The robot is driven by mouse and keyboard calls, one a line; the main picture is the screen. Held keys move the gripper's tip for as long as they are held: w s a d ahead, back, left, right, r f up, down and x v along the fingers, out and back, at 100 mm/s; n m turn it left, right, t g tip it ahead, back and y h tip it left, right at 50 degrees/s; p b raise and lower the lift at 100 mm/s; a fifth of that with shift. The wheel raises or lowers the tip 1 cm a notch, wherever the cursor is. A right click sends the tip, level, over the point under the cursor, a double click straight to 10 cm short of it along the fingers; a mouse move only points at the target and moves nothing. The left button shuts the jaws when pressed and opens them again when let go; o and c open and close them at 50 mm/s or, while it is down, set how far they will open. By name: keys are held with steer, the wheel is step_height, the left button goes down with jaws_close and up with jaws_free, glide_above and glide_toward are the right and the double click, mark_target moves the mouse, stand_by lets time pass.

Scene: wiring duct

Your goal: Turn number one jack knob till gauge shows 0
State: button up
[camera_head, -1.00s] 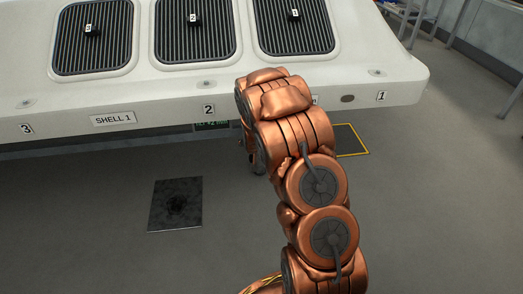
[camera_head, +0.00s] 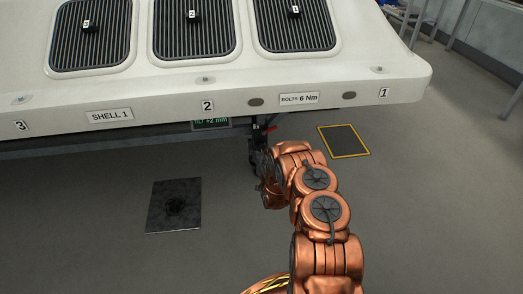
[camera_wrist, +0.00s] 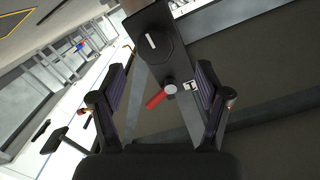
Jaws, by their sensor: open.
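A red-handled knob (camera_wrist: 157,98) with a pale round hub sits on a dark jack body (camera_wrist: 150,48) in the wrist view. A small red part (camera_head: 270,128) shows under the white shell's front edge in the head view. My gripper (camera_wrist: 160,88) is open; its two dark fingers stand either side of the knob in the picture, with no contact visible. In the head view my gripper (camera_head: 263,163) is low, beneath the shell edge, partly hidden by my wrist. The gauge (camera_head: 211,123) hangs under the edge and reads about TILT +2 mm, its top cut off.
The white shell (camera_head: 150,101) overhangs the knob, with labels 1 (camera_head: 384,93), 2 (camera_head: 207,105) and 3 (camera_head: 21,126). A dark floor plate (camera_head: 174,204) lies left of my arm, a yellow-framed floor patch (camera_head: 344,140) right of it. The surrounding floor is clear.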

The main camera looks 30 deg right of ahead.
mark_target(262, 149)
steer(key=shift+t+h, duration=0.3)
steer(key=shift+f+b+x, duration=0.15)
steer(key=shift+b+x, duration=0.4)
steer(key=shift+x, duration=0.65)
steer(key=shift+f+b+x, duration=0.2)
steer(key=shift+b+x, duration=0.35)
steer(key=shift+x, duration=0.6)
steer(key=shift+f+b+x, duration=0.15)
steer(key=shift+b+x, duration=0.4)
steer(key=shift+x, duration=0.65)
steer(key=shift+d, duration=0.15)
steer(key=shift+m, duration=0.3)
steer(key=c, duration=1.2)
steer(key=shift+n, duration=0.5)
